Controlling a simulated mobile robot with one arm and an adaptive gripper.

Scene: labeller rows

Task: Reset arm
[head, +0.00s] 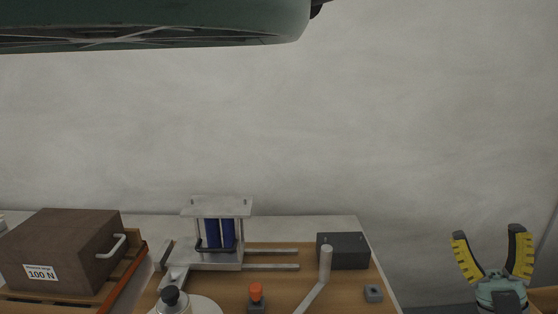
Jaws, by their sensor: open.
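My gripper (490,262) shows at the lower right of the head view. Its two yellow-and-black fingers point up and stand wide apart, with nothing between them. It is to the right of the table (355,228) and apart from everything on it. The rest of the arm is mostly out of the picture.
A labeller with blue rollers (220,233) stands on a wooden board. A brown box marked 100 N (62,252) is at left. A dark grey box (343,251), a metal lever (325,265) and an orange button (256,290) are nearby. A pale wall (420,120) stands behind.

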